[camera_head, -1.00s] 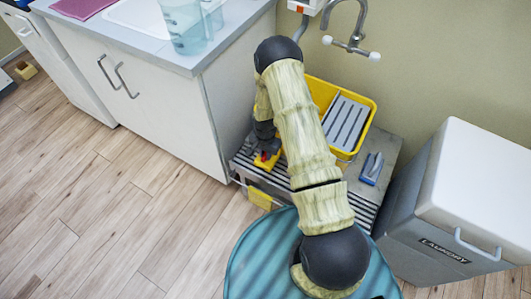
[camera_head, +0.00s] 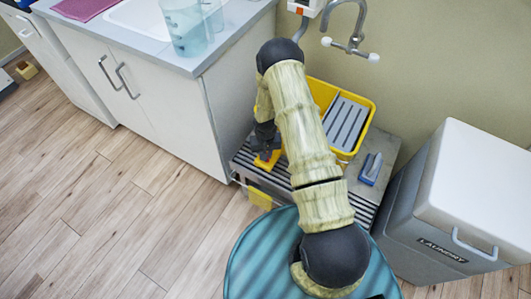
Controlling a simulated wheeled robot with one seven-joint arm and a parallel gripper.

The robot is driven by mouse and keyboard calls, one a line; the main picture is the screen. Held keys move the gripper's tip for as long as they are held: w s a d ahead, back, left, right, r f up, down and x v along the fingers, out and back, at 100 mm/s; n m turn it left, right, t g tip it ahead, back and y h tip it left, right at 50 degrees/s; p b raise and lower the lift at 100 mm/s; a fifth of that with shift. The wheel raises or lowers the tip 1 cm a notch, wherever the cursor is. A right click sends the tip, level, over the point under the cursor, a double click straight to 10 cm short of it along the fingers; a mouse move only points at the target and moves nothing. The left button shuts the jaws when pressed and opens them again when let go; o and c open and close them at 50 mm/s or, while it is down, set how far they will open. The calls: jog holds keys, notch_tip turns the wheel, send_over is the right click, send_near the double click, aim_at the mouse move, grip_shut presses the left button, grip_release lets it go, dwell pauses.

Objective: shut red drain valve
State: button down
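My gripper (camera_head: 266,148) points down at the left end of the low slatted metal stand (camera_head: 244,165), close to the side of the white cabinet. A small yellow part (camera_head: 265,163) shows right under and around the fingertips. No red valve handle shows now; my gripper and wrist cover that spot. The fingers are small and dark here, so I cannot tell whether they are open or shut on something.
A yellow bucket with a grey wringer (camera_head: 347,123) stands right of my arm on the stand. A blue-based brush (camera_head: 371,169) lies beside it. A laundry bin (camera_head: 470,200) stands at right, the white cabinet (camera_head: 160,105) at left. A wall tap (camera_head: 350,45) is above. Floor at left is clear.

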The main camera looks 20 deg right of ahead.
jog(key=n, duration=0.6)
jog(key=shift+s+p, duration=0.1)
jog(key=shift+p, duration=0.25)
jog(key=shift+d+n, duration=0.1)
jog(key=shift+n, duration=1.1)
jog(key=shift+s, duration=0.1)
jog(key=c, duration=1.3)
grip_release()
notch_tip(320, 180, up, 17)
jog(key=shift+r+p, duration=0.15)
jog(key=shift+p, duration=1.1)
